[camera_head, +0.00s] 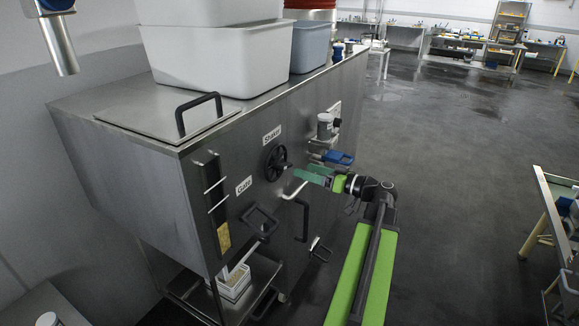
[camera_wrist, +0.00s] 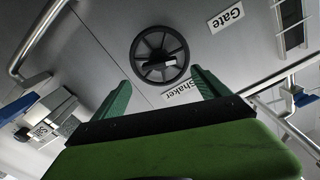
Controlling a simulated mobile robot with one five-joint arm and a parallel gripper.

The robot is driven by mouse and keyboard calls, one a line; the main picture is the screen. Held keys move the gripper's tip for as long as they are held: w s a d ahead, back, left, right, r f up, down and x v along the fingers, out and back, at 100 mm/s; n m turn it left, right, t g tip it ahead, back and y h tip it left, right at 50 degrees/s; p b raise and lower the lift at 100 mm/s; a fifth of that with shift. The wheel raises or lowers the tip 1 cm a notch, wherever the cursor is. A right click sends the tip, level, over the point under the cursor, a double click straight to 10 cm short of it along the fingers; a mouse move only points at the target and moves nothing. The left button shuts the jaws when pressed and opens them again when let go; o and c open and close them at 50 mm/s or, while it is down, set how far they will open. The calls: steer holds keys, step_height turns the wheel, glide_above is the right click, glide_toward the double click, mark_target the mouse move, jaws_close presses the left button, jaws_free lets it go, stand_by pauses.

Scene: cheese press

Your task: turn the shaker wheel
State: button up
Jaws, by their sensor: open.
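The shaker wheel (camera_head: 275,163) is a black spoked handwheel on the front of the steel cabinet, below the "Shaker" label (camera_head: 272,134). In the wrist view the wheel (camera_wrist: 148,44) is near the top centre, with a handle at its middle. My gripper (camera_head: 301,176) is just right of the wheel in the head view. In the wrist view its two green fingers (camera_wrist: 160,88) are spread apart with nothing between them. The wheel lies beyond the fingertips, and I see no contact. The "Shaker" label also shows in the wrist view (camera_wrist: 180,89).
The steel cabinet (camera_head: 110,165) also carries a "Gate" label (camera_head: 244,185), black handles (camera_head: 262,222) and a bent metal rod (camera_head: 294,191) near my gripper. White tubs (camera_head: 205,62) stand on top. The floor (camera_head: 455,150) to the right is clear; a bench (camera_head: 550,205) stands at far right.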

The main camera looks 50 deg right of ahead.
mark_target(289, 165)
steer(key=x, duration=0.6)
steer(key=shift+w+a, duration=0.1)
steer(key=shift+w, duration=0.3)
steer(key=c, duration=1.4)
